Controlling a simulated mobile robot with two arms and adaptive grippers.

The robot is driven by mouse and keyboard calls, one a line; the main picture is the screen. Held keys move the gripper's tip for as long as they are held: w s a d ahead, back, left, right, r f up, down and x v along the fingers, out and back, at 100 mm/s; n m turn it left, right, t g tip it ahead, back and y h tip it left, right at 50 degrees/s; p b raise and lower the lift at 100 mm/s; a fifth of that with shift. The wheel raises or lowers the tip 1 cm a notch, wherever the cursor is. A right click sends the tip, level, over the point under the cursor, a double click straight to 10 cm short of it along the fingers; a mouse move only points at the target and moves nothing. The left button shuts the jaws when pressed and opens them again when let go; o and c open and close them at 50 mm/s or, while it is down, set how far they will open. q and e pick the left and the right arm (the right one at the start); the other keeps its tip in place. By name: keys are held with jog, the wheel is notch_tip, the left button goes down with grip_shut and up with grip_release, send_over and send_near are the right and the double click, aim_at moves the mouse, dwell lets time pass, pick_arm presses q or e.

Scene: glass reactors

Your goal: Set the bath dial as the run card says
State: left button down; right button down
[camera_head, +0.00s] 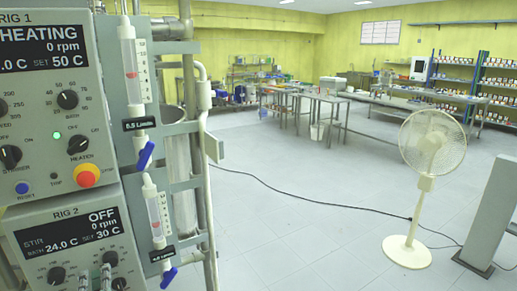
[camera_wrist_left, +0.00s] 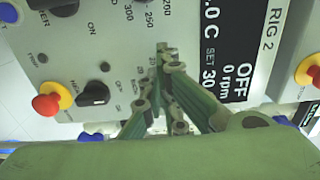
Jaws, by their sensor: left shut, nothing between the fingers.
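The RIG 2 panel (camera_head: 80,240) is at the lower left of the head view; its display (camera_head: 75,232) reads OFF, 0 rpm, bath 24.0 C, set 30 C. The display also shows turned sideways in the left wrist view (camera_wrist_left: 233,50). Two RIG 2 dials show in the head view, a left one (camera_head: 57,276) and a right one (camera_head: 119,283). My left gripper (camera_head: 97,276) is shut and empty between them; it also shows in the wrist view (camera_wrist_left: 165,75), fingers toward the panel. The fingers cover part of the panel there, and contact cannot be told. No run card is readable.
The RIG 1 panel (camera_head: 50,100) above shows HEATING, set 50 C, with a red stop button (camera_head: 87,175). Glass tubes with blue valves (camera_head: 145,155) stand just right of the panels. A white fan (camera_head: 425,185) and dark cable are on the floor, which is mostly clear.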

aim_at(111, 260)
pick_arm(q)
jog(key=v, duration=0.4)
jog(key=w+a, duration=0.1)
jog(key=w+f+p, duration=0.1)
jog(key=w, duration=0.1)
jog(key=w+a+p, duration=0.1)
jog(key=w, duration=0.1)
jog(key=shift+a+f, duration=0.2)
jog(key=shift+a, duration=0.1)
jog(key=shift+r, duration=0.2)
dwell(0.6)
jog(key=shift+w+d+r, duration=0.2)
jog(key=shift+w+d, duration=0.1)
dwell(0.9)
